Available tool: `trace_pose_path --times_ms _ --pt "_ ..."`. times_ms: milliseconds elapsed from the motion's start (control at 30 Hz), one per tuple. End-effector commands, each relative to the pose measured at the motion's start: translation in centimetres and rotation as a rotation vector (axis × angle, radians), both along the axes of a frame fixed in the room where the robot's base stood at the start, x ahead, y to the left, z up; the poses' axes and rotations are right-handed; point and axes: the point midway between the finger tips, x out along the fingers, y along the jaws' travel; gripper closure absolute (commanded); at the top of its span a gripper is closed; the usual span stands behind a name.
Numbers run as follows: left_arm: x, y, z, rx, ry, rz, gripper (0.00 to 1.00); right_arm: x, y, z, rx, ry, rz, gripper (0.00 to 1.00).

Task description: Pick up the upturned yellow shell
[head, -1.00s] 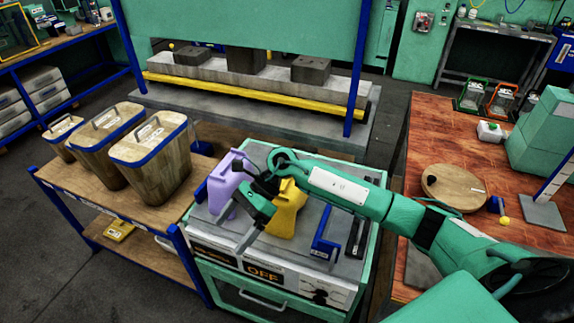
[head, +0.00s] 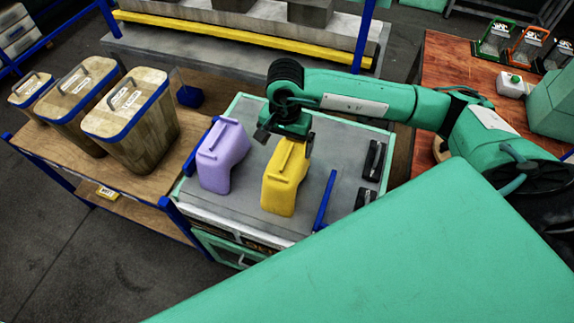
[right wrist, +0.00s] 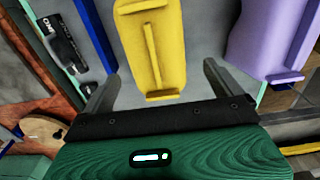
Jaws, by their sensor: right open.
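The yellow shell (head: 284,182) lies on the grey top of the green cabinet, with a raised ridge along its upper side. My right gripper (head: 284,136) is above the far end of the yellow shell, pointing down. In the right wrist view the yellow shell (right wrist: 172,50) lies ahead of and between the two spread fingers of my right gripper (right wrist: 158,82), which is open and empty. I cannot tell how much height separates them. My left gripper is not in view.
A purple shell (head: 222,158) lies left of the yellow one. A blue bar (head: 325,200) and dark handles (head: 373,160) are to its right. Lidded wooden bins (head: 130,118) stand on the shelf at left. A press with a yellow bar (head: 215,38) is behind.

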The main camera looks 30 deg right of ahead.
Motion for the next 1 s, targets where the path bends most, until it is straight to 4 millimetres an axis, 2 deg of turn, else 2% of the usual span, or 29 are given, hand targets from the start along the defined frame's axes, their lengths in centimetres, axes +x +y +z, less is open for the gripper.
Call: trace_pose_path --times_ms 267,500,633,900,933,1000 --pt "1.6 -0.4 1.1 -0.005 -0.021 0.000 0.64 -0.3 0.0 -1.7 0.002 0.003 0.000 0.04" --pt "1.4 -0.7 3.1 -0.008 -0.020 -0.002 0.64 -1.1 0.1 -4.3 0.002 0.004 0.000 0.04" --pt "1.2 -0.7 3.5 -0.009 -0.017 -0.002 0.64 -1.0 0.1 -5.9 0.002 0.002 -0.001 0.04" --pt "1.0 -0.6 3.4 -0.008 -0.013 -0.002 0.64 -0.9 0.1 -6.5 0.001 0.000 0.000 0.04" --pt "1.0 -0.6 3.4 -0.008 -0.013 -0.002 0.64 -0.9 0.1 -6.5 0.001 0.000 0.000 0.06" --pt "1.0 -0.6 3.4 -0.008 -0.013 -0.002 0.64 -0.9 0.1 -6.5 0.001 0.000 0.000 0.20"
